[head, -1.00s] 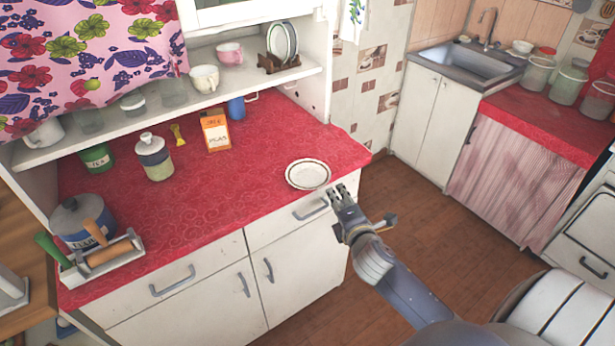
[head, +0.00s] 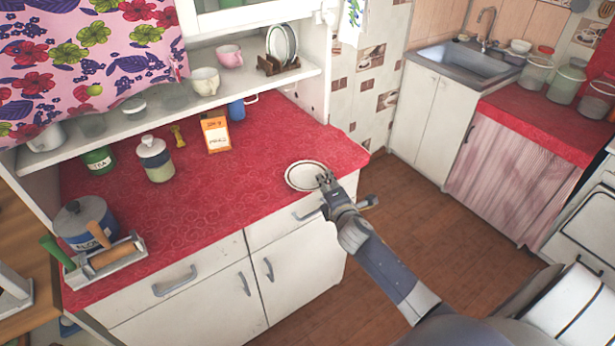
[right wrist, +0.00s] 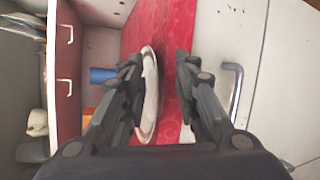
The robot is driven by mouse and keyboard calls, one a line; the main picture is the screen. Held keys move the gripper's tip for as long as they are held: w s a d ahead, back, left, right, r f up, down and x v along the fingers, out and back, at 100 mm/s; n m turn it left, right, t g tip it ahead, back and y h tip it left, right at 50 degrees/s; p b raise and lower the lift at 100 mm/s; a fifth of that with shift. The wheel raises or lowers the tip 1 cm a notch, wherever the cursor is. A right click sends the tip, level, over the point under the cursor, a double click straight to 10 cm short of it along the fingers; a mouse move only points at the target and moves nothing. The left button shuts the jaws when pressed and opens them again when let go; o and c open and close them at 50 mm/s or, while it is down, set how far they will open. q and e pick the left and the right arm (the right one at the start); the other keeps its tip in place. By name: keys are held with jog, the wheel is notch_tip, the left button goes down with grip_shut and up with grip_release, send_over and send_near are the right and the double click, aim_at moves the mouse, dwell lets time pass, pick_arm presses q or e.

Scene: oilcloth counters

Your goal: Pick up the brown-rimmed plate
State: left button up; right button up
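The brown-rimmed plate (head: 303,175) is white with a thin dark rim. It lies flat near the right front corner of the red counter. My right gripper (head: 326,181) is at the plate's right edge and covers a bit of it. In the right wrist view the gripper (right wrist: 160,76) is open, and the plate (right wrist: 150,95) shows edge-on between its fingers, closer to the left finger. I cannot tell whether a finger touches it. My left gripper is not in view.
The red counter (head: 230,200) is clear around the plate. An orange carton (head: 216,135), a blue mug (head: 236,110) and a lidded jar (head: 156,160) stand further back. A shelf with cups overhangs the back.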

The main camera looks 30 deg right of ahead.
jog(key=shift+c, duration=0.4)
grip_shut()
jog(key=shift+r, duration=0.15)
jog(key=a+b+v, duration=0.1)
jog(key=b+v, duration=0.3)
jog(key=v, duration=1.2)
jog(key=shift+a+r, duration=0.2)
jog(key=shift+a, duration=0.1)
